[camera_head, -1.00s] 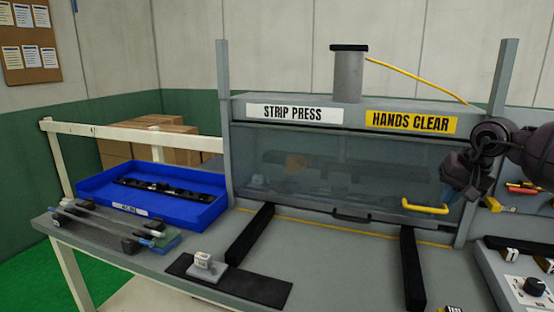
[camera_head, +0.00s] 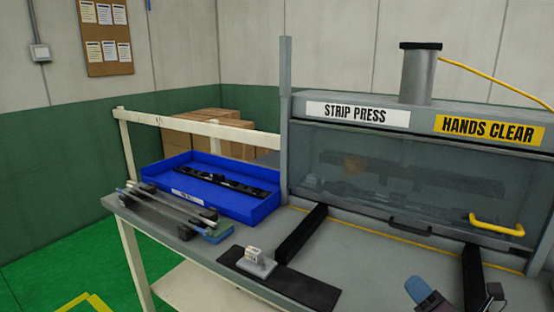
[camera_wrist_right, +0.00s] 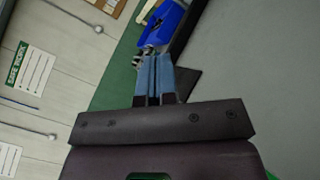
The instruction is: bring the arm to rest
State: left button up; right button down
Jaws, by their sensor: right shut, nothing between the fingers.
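My right gripper (camera_head: 420,290) shows at the bottom edge of the head view, in front of the strip press (camera_head: 400,180), with its blue fingers and part of a dark body visible. In the right wrist view its two blue fingers (camera_wrist_right: 154,78) lie side by side, shut, with nothing held between them. My left gripper is in neither view.
A blue tray (camera_head: 262,208) holding a dark strip stands at the bench's left. Rods on dark blocks (camera_head: 170,204) and a dark mat (camera_head: 310,290) with a small grey block (camera_head: 256,262) lie nearer.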

jog(key=s+d+f+m+g+h, duration=0.3)
jog(key=s+f+m+h, duration=0.4)
jog(key=m, duration=0.7)
jog(key=s+a+f+m+g, duration=0.1)
jog(key=s+f+m+g, duration=0.45)
jog(key=s+m, duration=0.4)
jog(key=s+a+f+m+g, duration=0.2)
jog(key=s+f+m+g, duration=0.4)
jog(key=s, duration=0.6)
jog(key=w+f+t+y, duration=0.1)
jog(key=w+f+t, duration=0.6)
jog(key=f, duration=0.2)
jog(key=shift+d+t, duration=0.1)
jog(key=shift+t, duration=0.15)
